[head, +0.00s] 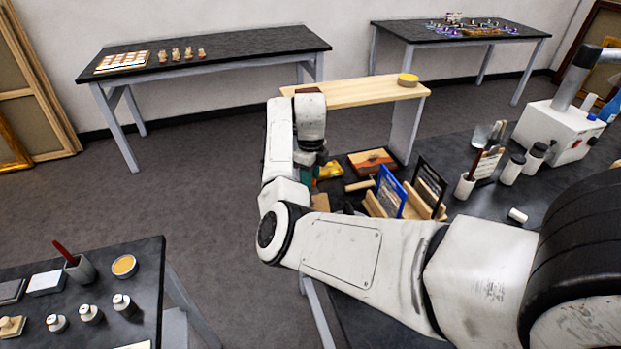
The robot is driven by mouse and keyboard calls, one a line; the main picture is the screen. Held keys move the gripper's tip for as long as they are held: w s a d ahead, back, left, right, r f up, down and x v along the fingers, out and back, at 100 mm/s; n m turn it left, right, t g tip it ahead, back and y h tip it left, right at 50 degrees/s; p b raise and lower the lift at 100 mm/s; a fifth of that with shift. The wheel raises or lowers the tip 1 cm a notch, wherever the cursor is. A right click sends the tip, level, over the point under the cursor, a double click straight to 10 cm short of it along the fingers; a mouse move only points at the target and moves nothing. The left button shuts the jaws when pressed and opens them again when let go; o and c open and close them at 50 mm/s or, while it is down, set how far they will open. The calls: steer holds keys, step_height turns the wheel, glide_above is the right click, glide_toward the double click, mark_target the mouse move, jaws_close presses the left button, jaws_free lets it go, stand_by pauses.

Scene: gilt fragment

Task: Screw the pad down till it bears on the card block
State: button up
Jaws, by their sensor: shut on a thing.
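My gripper (311,160) points down at the near left part of the dark workbench, mostly hidden behind my own white arm links. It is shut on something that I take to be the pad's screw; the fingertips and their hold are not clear. A small teal part (307,176) shows just under it, perhaps part of the screw device. A tan block (320,202) below it, partly behind my arm, may be the card block. The pad cannot be made out, nor can I tell whether it touches the block.
A yellow object (330,170), a shallow tray with an orange-brown panel (372,162), a wooden roller (360,185) and a wooden rack with a blue-framed picture (390,194) crowd the gripper's right. Jars (512,169) and a white machine (557,132) stand farther right. Open floor lies left.

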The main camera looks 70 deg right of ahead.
steer(key=shift+r+m, duration=0.1)
steer(key=shift+m, duration=0.2)
steer(key=shift+w, duration=0.1)
steer(key=o, duration=1)
steer(key=shift+o, duration=0.2)
step_height(320, 180, up, 11)
steer(key=b, duration=0.2)
